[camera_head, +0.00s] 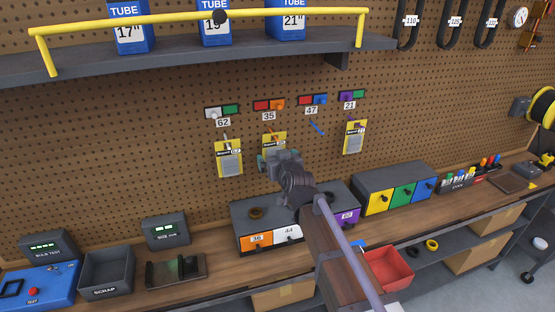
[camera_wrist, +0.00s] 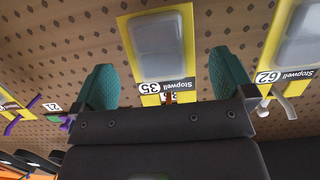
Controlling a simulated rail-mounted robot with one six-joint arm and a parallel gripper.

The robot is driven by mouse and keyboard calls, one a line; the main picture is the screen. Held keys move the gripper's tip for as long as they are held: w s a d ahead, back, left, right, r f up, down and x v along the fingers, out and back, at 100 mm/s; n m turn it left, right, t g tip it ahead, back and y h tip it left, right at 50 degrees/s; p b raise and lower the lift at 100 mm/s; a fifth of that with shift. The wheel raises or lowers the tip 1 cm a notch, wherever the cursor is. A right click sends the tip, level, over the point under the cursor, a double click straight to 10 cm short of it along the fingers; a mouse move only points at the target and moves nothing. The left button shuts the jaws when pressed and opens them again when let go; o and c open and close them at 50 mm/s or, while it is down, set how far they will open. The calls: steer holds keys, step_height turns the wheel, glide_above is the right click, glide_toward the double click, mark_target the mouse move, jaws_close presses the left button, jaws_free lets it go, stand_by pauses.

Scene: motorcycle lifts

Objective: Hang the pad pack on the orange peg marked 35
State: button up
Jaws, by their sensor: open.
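A yellow-edged Stopwell pad pack labelled 35 (camera_wrist: 186,10) hangs at the orange peg (camera_wrist: 168,98), below the board tag marked 35 (camera_head: 269,116). The wrist view is upside down. My gripper (camera_head: 277,158) is open in front of the pack. In the wrist view its two teal fingers stand apart on either side of the pack (camera_wrist: 165,62), with a gap to the left finger. In the head view, the gripper hides the pack's lower part; only its yellow top (camera_head: 274,138) shows.
A pack labelled 62 (camera_head: 229,158) hangs on the left and another pack (camera_head: 354,137) under tag 21 on the right. The blue peg (camera_head: 316,128) under tag 47 is bare.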

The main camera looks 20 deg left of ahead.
steer(key=p+v, duration=0.2)
steer(key=v, duration=0.9)
steer(key=s+d+f+g+h, duration=0.3)
steer(key=s+d+f+g, duration=0.25)
steer(key=f, duration=0.45)
steer(key=s+d+f+m+g+h+b, duration=0.1)
steer(key=s+d+f+m+g+h, duration=0.1)
steer(key=d, duration=0.8)
steer(key=s+d+f+m+g+h+b, duration=0.1)
steer(key=s+d+f+m+g+h, duration=0.1)
steer(key=d, duration=0.8)
steer(key=s+d+f+m+g+h+b, duration=0.2)
steer(key=s+d+f+m+g, duration=0.1)
steer(key=d, duration=0.7)
steer(key=shift+s+f, duration=0.45)
steer(key=shift+s, duration=0.05)
